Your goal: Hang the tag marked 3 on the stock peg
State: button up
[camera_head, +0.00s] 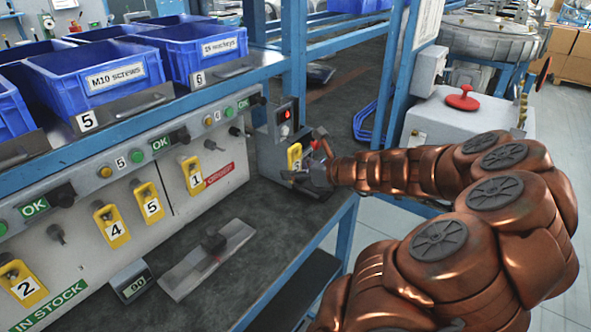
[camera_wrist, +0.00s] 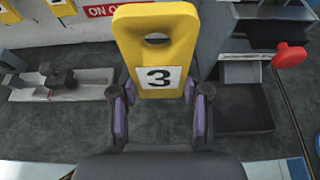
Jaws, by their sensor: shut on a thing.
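My gripper (camera_head: 318,175) is shut on a yellow tag marked 3 (camera_wrist: 168,20). The tag stands upright between the fingers (camera_wrist: 159,98), with its slotted hole at the top, clear of the fingers. In the head view the held tag (camera_head: 294,157) is above the right end of the bench, apart from the board. The stock panel bears a green IN STOCK sign (camera_head: 48,306). Tags 2 (camera_head: 27,288), 4 (camera_head: 114,230) and 5 (camera_head: 151,207) hang there. A bare peg (camera_head: 57,234) sticks out between tags 2 and 4.
Tag 1 (camera_head: 193,177) hangs by the red ON ORDER sign (camera_head: 219,175), with another bare peg (camera_head: 236,131) to its right. A plate with a dark knob (camera_head: 208,262) and a 90 display (camera_head: 131,281) are on the bench. Blue bins (camera_head: 92,78) stand above. A blue post (camera_head: 294,60) rises behind.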

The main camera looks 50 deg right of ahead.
jog(key=s+d, duration=0.1)
jog(key=s, duration=0.6)
jog(key=shift+s, duration=0.15)
dwell(1.3)
dwell(1.3)
